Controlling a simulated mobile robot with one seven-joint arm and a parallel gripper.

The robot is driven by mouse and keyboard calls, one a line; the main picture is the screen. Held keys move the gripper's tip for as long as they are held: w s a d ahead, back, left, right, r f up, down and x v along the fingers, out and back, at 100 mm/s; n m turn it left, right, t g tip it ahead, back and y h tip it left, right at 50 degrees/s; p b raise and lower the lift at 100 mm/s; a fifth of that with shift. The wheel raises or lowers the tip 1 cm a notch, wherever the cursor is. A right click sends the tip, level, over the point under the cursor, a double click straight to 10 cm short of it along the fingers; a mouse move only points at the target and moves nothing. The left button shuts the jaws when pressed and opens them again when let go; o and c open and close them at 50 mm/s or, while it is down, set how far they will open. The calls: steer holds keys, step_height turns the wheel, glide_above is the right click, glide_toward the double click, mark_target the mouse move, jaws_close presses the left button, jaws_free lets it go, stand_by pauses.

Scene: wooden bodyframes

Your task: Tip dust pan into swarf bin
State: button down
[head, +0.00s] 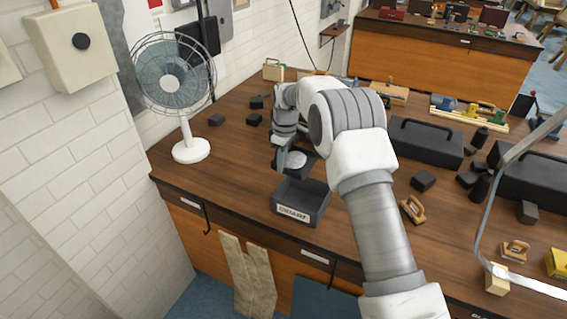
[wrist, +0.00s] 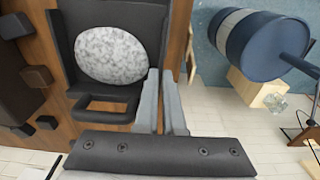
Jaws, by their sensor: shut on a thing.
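The black dust pan (wrist: 150,42) holds a round grey pile of swarf (wrist: 110,55), with its looped handle (wrist: 105,101) below in the wrist view. My gripper (wrist: 163,78) is shut at the pan's side; the exact contact is hard to see. In the head view, my gripper (head: 283,165) is low over the bench, with the pan partly hidden by the arm and the grey pile (head: 297,159) still on it. The black swarf bin (head: 297,214), with a white label, stands near the bench's front edge, just in front of the pan.
A white fan (head: 190,150) stands at the bench's left end. Small black blocks (head: 254,120) lie behind the gripper. Black toolboxes (head: 425,142) and wooden-handled tools (head: 412,209) are to the right. A blue drum (wrist: 255,42) shows beyond the bench in the wrist view.

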steer(key=shift+s+d+r+t+y, duration=0.2)
steer(key=shift+d+t+y, duration=0.1)
steer(key=shift+d+y, duration=0.25)
steer(key=shift+f+y+b, duration=0.2)
steer(key=shift+y+b, duration=0.25)
steer(key=shift+b, duration=0.2)
steer(key=y+b, duration=0.1)
steer(key=b, duration=0.1)
steer(key=d+t+y+b, duration=0.1)
steer(key=b, duration=0.2)
steer(key=y+b, duration=0.1)
steer(key=b, duration=0.1)
steer(key=shift+s+d+r+t+b, duration=0.15)
steer(key=shift+s+r+t+b, duration=0.15)
steer(key=shift+r+t, duration=0.1)
steer(key=shift+d+f+b, duration=0.1)
steer(key=shift+b, duration=0.7)
steer(key=d+y+b, duration=0.1)
steer(key=b, duration=0.5)
steer(key=t+y+b, duration=0.1)
steer(key=y+b, duration=0.1)
steer(key=b, duration=0.4)
steer(key=s+d+t+y+b, duration=0.1)
steer(key=y+b, duration=0.1)
steer(key=b, duration=0.5)
steer(key=shift+d+f, duration=0.25)
steer(key=shift+d, duration=0.1)
steer(key=shift+s+d+r+y+b, duration=0.2)
steer(key=shift+y+b, duration=0.3)
steer(key=shift+b, duration=0.55)
